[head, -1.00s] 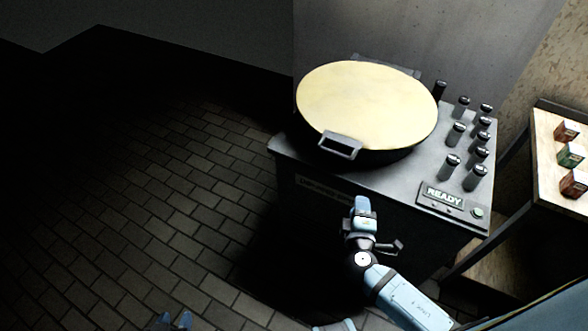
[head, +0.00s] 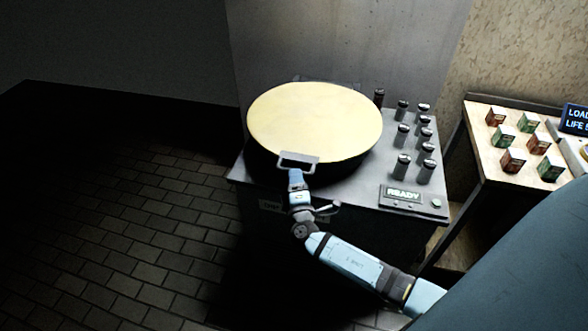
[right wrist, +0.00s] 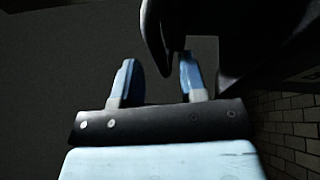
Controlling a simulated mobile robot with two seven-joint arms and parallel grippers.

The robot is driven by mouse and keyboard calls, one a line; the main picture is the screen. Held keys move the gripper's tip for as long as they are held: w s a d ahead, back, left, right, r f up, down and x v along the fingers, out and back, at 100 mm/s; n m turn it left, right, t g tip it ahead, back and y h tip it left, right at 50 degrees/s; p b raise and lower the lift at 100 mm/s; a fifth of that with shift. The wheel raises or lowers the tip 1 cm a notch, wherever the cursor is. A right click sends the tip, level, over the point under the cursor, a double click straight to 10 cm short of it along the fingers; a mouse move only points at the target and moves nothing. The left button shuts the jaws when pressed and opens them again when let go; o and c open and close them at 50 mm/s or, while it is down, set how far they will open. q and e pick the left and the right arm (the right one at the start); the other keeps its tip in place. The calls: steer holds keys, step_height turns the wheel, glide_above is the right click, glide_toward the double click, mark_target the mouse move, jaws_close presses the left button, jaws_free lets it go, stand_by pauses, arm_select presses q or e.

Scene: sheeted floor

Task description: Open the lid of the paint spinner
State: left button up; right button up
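The paint spinner (head: 262,196) is a dark metal cabinet with a round, pale yellow lid (head: 315,118) lying closed on top. A grey loop handle (head: 298,158) sticks out from the lid's front edge. My right gripper (head: 295,174) is just below and in front of this handle in the head view. In the right wrist view, the two blue fingers of my right gripper (right wrist: 157,80) stand apart with a gap between them. A dark curved part hangs close to the right finger; I cannot tell whether they touch. My left gripper is not in view.
Several dark canisters (head: 402,138) stand on the spinner's right side, behind a READY panel (head: 403,195). A wooden table (head: 482,146) with several small red and green boxes stands at the right. Open brick floor (head: 130,235) lies to the left.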

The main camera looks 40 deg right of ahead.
steer(key=shift+x, duration=1.5)
steer(key=shift+c, duration=0.3)
